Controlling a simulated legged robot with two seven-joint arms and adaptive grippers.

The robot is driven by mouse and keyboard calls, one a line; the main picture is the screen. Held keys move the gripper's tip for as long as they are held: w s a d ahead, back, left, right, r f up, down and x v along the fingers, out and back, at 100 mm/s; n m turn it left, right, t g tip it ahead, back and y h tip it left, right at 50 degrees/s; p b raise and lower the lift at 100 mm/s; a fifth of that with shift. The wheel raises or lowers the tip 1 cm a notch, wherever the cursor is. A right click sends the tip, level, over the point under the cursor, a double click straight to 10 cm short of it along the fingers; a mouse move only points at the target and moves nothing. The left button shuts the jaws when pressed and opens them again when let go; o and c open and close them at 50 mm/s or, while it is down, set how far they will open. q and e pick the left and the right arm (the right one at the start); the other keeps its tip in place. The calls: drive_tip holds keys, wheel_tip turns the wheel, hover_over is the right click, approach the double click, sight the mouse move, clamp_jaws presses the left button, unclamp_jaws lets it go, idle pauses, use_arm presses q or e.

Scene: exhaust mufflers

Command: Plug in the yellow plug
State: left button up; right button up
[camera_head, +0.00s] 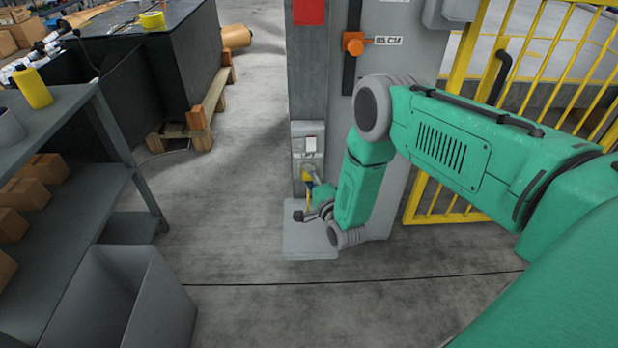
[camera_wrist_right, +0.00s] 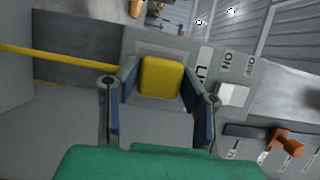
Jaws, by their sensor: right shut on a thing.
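The yellow plug (camera_wrist_right: 160,77) sits between the two fingers of my right gripper (camera_wrist_right: 160,88) in the right wrist view, and the gripper is shut on it. A yellow cable (camera_wrist_right: 30,51) runs off to the left there. In the head view the right gripper (camera_head: 312,192) is low at the grey post, in front of the socket box (camera_head: 307,147). The plug (camera_head: 308,174) shows small there, right by the lower part of the box. Whether its pins are inside the socket is hidden. My left gripper is in neither view.
The grey post (camera_head: 335,90) carries an orange-handled switch (camera_head: 353,43). A yellow fence (camera_head: 445,205) stands right of it. A grey shelf (camera_head: 95,190) and a grey bin (camera_head: 125,300) stand at the left. The floor between is clear.

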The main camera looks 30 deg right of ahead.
drive_tip(key=shift+w+d, duration=0.15)
drive_tip(key=shift+w, duration=0.1)
drive_tip(key=o, duration=1.2)
drive_tip(key=shift+c, duration=0.2)
drive_tip(key=s+a, duration=0.2)
drive_tip(key=s, duration=1)
